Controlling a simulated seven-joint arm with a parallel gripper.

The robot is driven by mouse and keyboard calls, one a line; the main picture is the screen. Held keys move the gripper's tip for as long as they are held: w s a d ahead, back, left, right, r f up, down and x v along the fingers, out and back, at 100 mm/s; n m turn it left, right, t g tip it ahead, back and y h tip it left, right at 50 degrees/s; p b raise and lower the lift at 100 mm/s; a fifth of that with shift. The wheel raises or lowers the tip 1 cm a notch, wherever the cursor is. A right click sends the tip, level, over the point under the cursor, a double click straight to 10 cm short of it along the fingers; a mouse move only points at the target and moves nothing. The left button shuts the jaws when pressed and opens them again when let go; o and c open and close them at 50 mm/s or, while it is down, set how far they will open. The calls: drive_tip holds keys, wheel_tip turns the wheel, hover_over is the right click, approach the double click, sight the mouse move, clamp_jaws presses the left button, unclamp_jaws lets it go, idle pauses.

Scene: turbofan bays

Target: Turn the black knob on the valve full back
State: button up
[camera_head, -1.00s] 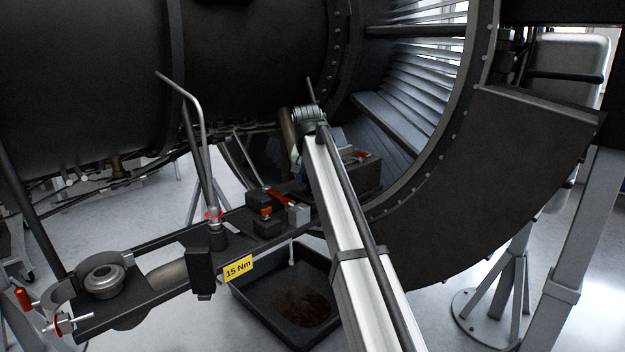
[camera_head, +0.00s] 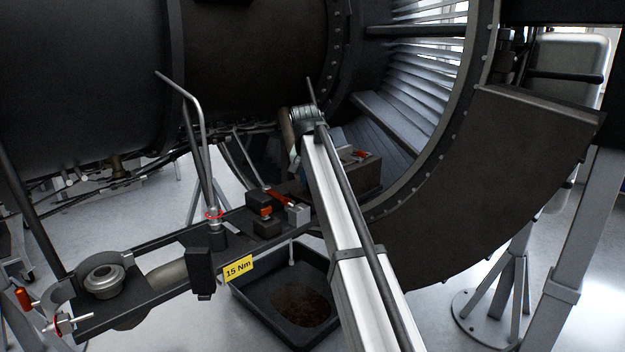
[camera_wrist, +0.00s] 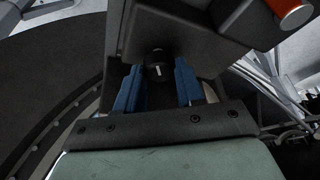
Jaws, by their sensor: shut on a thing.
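In the wrist view, the black knob (camera_wrist: 159,70) has a short white mark that points nearly up and down in the picture. It sits at the lower part of a dark block (camera_wrist: 190,30), which looks like the valve body. My gripper (camera_wrist: 159,77) has a blue finger on each side of the knob and is shut on it. The contact faces are partly hidden. In the head view, my arm (camera_head: 345,220) covers the gripper and the knob. A dark box with a red part (camera_head: 362,172) shows just behind the arm.
A dark bracket with a yellow "15 Nm" label (camera_head: 238,268) reaches to the left. A black drip tray (camera_head: 250,295) stands below it on the floor. The large engine casing (camera_head: 260,50) and its curved cowl (camera_head: 500,180) are close around my arm.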

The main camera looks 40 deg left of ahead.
drive_tip(key=m, duration=0.2)
drive_tip(key=m+h, duration=0.1)
drive_tip(key=m, duration=0.1)
drive_tip(key=shift+a+t+h, duration=0.2)
drive_tip(key=shift+t+h, duration=0.1)
drive_tip(key=shift+m+h, duration=0.6)
drive_tip(key=shift+m, duration=1.1)
drive_tip(key=o, duration=1)
drive_tip(key=shift+o, duration=0.2)
drive_tip(key=v, duration=1.4)
drive_tip(key=shift+w, duration=0.1)
